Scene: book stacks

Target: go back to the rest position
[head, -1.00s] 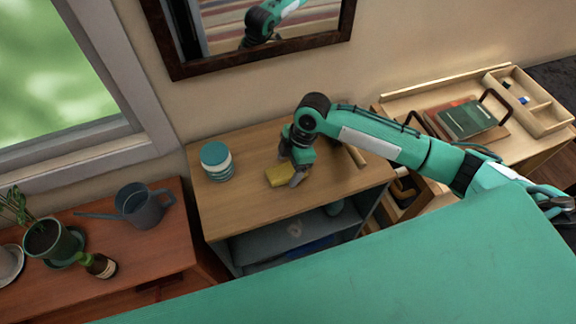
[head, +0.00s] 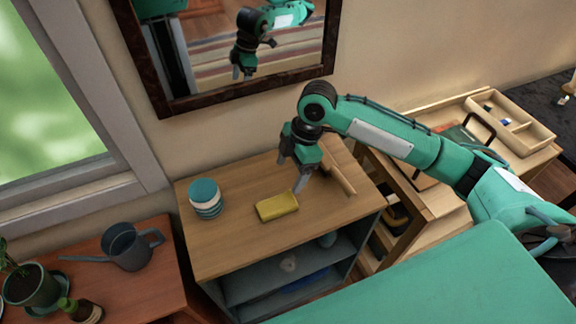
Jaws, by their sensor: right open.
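My right gripper (head: 291,176) hangs above the wooden cabinet top (head: 235,245), its fingers pointing down and apart, with nothing between them. A yellow block (head: 277,206), like a sponge, lies on the cabinet top just below and beside the fingers, apart from them. My right arm reaches in from the right side of the picture. My left gripper is not in the picture.
A mirror (head: 240,45) hangs on the wall behind. A grey watering can (head: 128,247) stands on the red-brown table at left. A wooden tray (head: 515,125) lies at right.

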